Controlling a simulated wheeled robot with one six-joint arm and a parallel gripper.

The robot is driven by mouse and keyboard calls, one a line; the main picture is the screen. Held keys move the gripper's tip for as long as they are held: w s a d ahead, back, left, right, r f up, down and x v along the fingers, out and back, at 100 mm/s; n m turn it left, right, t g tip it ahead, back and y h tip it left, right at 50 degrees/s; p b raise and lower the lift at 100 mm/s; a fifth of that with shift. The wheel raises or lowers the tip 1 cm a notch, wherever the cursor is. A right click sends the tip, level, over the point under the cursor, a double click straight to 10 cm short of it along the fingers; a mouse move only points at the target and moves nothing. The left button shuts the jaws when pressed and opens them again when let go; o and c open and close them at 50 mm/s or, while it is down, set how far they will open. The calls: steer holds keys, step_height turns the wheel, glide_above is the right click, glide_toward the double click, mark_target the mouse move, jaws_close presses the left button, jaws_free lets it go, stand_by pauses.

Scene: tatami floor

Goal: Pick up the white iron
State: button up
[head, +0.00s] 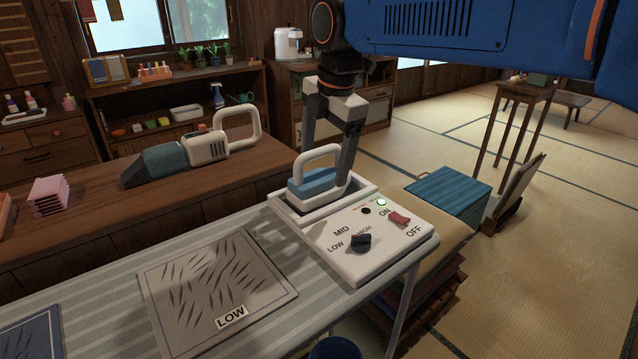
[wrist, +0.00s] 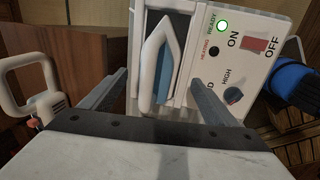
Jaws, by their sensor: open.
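The white iron (head: 318,181) with a blue body and a white loop handle sits in a white tray-like stand (head: 285,208) at the end of the ironing board. The stand joins a control panel (head: 375,238) with LOW, MID, HIGH, ON and OFF marks and a lit green light. My gripper (head: 325,160) is above the iron, pointing down, fingers apart. In the wrist view the iron's handle (wrist: 157,62) lies between and beyond the two fingertips of my gripper (wrist: 158,82). I cannot tell whether a finger touches it.
A striped ironing board (head: 110,285) carries a wrinkled grey cloth (head: 215,285) labelled LOW. A handheld vacuum (head: 190,155) lies on the wooden counter behind. A teal box (head: 447,190) stands right of the panel.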

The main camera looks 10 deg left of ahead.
mark_target(320, 176)
steer(key=shift+w+a+f, duration=0.15)
steer(key=shift+f, duration=0.6)
steer(key=shift+w+a+f, duration=0.1)
steer(key=shift+f, duration=0.6)
steer(key=shift+w+a+f, duration=0.15)
steer(key=shift+f, duration=0.6)
steer(key=shift+r, duration=0.1)
steer(key=c, duration=1.9)
step_height(320, 176, up, 18)
steer(key=o, duration=1.2)
steer(key=shift+c, duration=0.2)
steer(key=c, duration=0.9)
